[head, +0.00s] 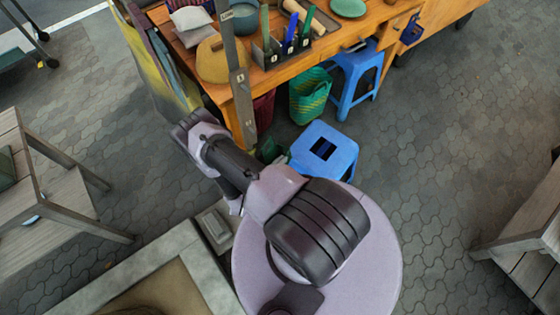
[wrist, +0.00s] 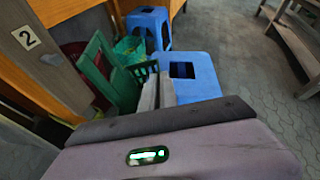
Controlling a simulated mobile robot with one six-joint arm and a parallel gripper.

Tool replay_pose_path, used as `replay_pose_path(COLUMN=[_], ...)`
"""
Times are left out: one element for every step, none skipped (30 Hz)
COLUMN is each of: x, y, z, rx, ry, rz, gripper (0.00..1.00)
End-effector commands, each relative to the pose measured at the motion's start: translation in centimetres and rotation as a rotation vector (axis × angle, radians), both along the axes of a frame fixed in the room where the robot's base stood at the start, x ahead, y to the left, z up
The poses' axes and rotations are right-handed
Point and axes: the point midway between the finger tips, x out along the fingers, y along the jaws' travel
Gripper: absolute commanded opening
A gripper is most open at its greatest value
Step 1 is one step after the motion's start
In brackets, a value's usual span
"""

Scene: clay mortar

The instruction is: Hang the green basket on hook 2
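The dark green basket (wrist: 92,72) is tilted in the wrist view, left of and beyond the fingers. Its slatted edge reaches the pale fingertips of my gripper (wrist: 157,93), which look closed on it. In the head view only a small part of the basket (head: 270,151) shows beside my arm, and the fingers are hidden. The number 2 plate (wrist: 28,38) is on a grey upright post (wrist: 48,55), left of the basket and apart from it. The post (head: 240,92) also shows in the head view at the table's front edge. Hook 2 itself is not clear.
A blue stool (head: 343,153) stands just right of the basket. Another blue stool (head: 355,75) and a green woven bag (head: 307,105) are by the orange table (head: 375,22). Wooden benches stand at far left and right. The paving (head: 440,130) on the right is clear.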

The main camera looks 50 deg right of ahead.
Motion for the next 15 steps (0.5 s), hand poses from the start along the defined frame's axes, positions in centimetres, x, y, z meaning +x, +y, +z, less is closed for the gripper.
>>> replay_pose_path(x=[0.0, 0.0, 0.0, 0.1, 0.2, 0.5, 0.7, 0.9, 1.2, 1.4, 1.7, 2.0, 2.3, 2.5, 2.9], y=[0.0, 0.0, 0.0, 0.0, -0.1, -0.1, -0.2, -0.2, -0.3, -0.3, -0.4, -0.5, -0.6, -0.6, -0.7], z=[0.0, 0.0, 0.0, 0.0, -0.1, -0.1, -0.2, -0.2, -0.3, -0.3, -0.3, -0.3, -0.4, -0.4, -0.4], rx=[0.0, 0.0, 0.0, 0.0, 0.0, 0.0, -0.001, -0.001, -0.001, 0.0, 0.0, 0.0, 0.0, 0.0, 0.0], ry=[0.001, 0.001, 0.001, 0.001, 0.001, 0.001, 0.001, 0.001, 0.0, 0.0, 0.0, 0.001, 0.001, 0.0, 0.0], rz=[-0.001, -0.001, -0.001, -0.001, -0.001, -0.001, 0.0, 0.0, -0.001, 0.0, 0.0, 0.0, 0.0, 0.0, 0.0], gripper=[0.0, 0.0, 0.0, 0.0, 0.0, 0.0, 0.0, 0.0, 0.0, 0.0, 0.0, 0.0, 0.0, 0.0, 0.0])
